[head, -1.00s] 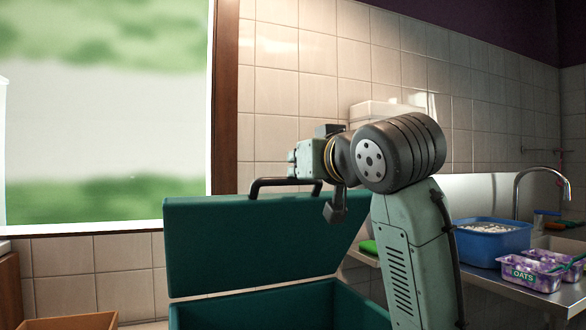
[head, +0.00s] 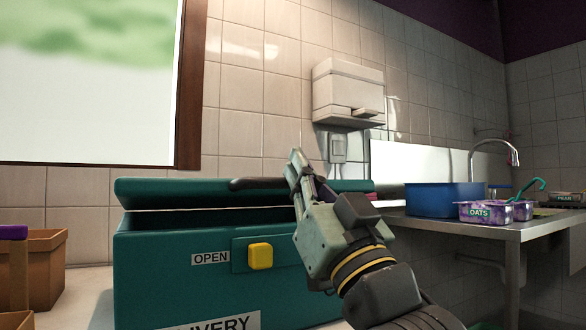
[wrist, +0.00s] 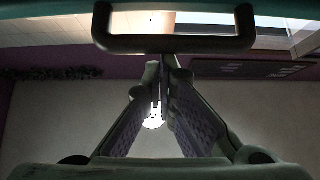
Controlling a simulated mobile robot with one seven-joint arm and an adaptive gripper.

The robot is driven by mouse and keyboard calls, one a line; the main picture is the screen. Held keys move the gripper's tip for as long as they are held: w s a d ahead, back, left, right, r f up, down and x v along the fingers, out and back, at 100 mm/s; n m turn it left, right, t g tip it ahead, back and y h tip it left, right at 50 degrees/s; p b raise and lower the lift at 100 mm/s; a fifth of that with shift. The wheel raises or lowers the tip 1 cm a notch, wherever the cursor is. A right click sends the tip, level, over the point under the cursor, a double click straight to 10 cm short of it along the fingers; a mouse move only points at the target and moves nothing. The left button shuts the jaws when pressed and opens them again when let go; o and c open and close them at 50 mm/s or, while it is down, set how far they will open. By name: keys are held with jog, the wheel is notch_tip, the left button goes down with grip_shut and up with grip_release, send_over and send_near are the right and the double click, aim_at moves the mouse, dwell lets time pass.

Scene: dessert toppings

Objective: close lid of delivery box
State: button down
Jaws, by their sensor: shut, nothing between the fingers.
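The teal delivery box (head: 165,265) stands at the centre left of the head view, with a yellow button (head: 260,256) beside an "OPEN" label on its front. Its lid (head: 160,190) is nearly flat over the box, with a narrow gap showing between lid and rim. A dark handle (head: 252,184) sits at the lid's edge; in the wrist view the handle (wrist: 170,44) crosses just beyond my fingertips. My gripper (head: 296,160) is shut and empty at the handle, in front of the lid, hiding part of both. I cannot tell whether it touches them.
A steel counter (head: 500,229) at right holds a blue tub (head: 435,200) and purple tubs labelled "OATS" (head: 485,212). A white dispenser (head: 347,92) hangs on the tiled wall. Brown crates (head: 45,265) stand at the far left.

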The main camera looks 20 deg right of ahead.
notch_tip(320, 180, down, 6)
jog(key=b, duration=0.3)
jog(key=shift+s, duration=0.35)
